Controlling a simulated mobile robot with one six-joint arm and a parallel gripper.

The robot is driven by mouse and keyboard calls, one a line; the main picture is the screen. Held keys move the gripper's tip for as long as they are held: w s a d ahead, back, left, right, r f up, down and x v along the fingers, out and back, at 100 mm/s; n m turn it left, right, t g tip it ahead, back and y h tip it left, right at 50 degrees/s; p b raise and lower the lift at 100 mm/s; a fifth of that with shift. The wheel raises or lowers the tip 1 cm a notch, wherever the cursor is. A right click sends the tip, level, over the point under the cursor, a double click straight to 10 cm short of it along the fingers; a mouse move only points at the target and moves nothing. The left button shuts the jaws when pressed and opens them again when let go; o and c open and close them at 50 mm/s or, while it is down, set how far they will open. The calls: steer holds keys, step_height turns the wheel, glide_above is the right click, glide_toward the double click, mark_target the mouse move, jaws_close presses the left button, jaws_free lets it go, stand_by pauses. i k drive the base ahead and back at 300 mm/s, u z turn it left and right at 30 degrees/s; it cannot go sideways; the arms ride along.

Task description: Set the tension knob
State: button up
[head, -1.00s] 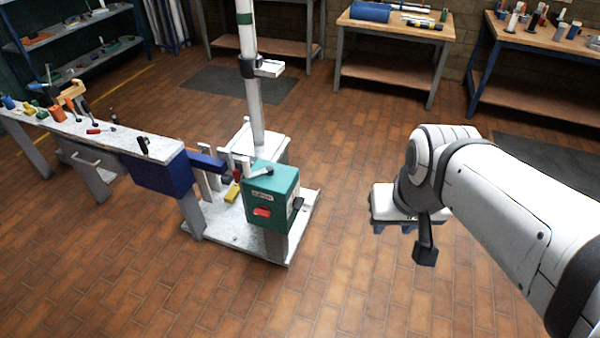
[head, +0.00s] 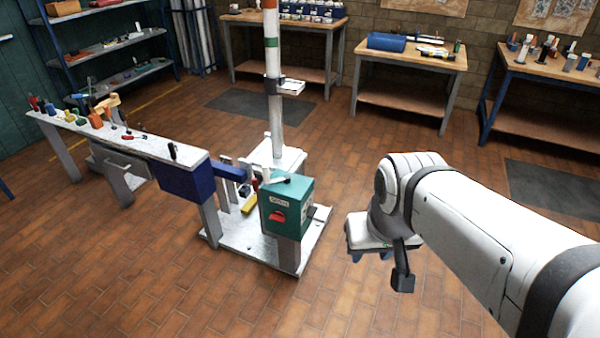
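A teal box (head: 287,208) stands on a short post on the white base plate (head: 243,246), in the middle of the head view. Its front has a small white label and a red part (head: 278,216). A pale lever lies on its top. I cannot tell which part is the tension knob. My gripper (head: 370,257) points down over the floor, right of the box and apart from it. Its fingertips show only as small blue bits below the white housing, so its opening is unclear. I see nothing held.
A white mast (head: 274,90) with a dark collar rises behind the box. A narrow bench (head: 150,147) with several tools and a dark blue block (head: 186,182) stands to the left. Wooden tables (head: 410,55) and shelves line the back. The brick floor in front is clear.

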mark_target(310, 212)
steer(key=i, duration=1)
steer(key=u, duration=0.05)
steer(key=k, duration=1.15)
steer(key=u, duration=0.35)
steer(key=i, duration=1.8)
steer(key=z, duration=0.75)
